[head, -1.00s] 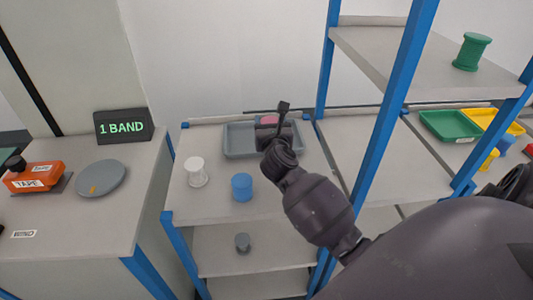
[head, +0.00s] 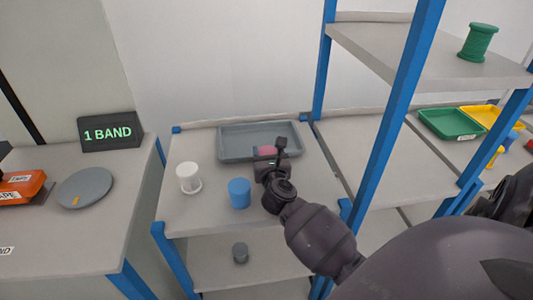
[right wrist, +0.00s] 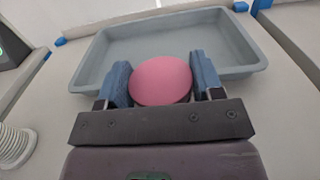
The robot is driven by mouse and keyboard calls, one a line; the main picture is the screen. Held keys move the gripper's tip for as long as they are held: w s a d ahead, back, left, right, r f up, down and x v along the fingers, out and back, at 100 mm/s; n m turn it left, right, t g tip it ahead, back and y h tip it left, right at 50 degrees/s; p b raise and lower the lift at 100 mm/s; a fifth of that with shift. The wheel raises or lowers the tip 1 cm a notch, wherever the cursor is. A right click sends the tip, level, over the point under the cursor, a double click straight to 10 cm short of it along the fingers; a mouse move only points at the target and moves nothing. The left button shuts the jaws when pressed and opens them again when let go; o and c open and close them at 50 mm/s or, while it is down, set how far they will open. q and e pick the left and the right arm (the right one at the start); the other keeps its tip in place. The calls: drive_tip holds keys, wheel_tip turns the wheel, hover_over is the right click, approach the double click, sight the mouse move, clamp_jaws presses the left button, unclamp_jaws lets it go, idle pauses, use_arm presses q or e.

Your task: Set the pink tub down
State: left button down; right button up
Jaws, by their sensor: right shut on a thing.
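The pink tub (right wrist: 161,80) is between the two blue-padded fingers of my right gripper (right wrist: 162,82) in the right wrist view, its round pink top showing. My right gripper is shut on it. In the head view a small part of the pink tub (head: 265,151) shows beyond my right gripper (head: 272,158), at the near edge of the grey tray (head: 232,154). The rest of the tub is hidden by the gripper. I cannot tell whether its base touches the shelf. My left gripper is not in view.
The grey tray looks empty. A white spool (head: 189,178) and a blue tub (head: 239,193) stand to the left on the same shelf. A blue upright post (head: 385,120) rises on the right. A grey tub (head: 240,252) stands on the shelf below.

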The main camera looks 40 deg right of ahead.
drive_tip(key=shift+f, duration=0.2)
drive_tip(key=o, duration=0.9)
drive_tip(key=shift+o, duration=0.2)
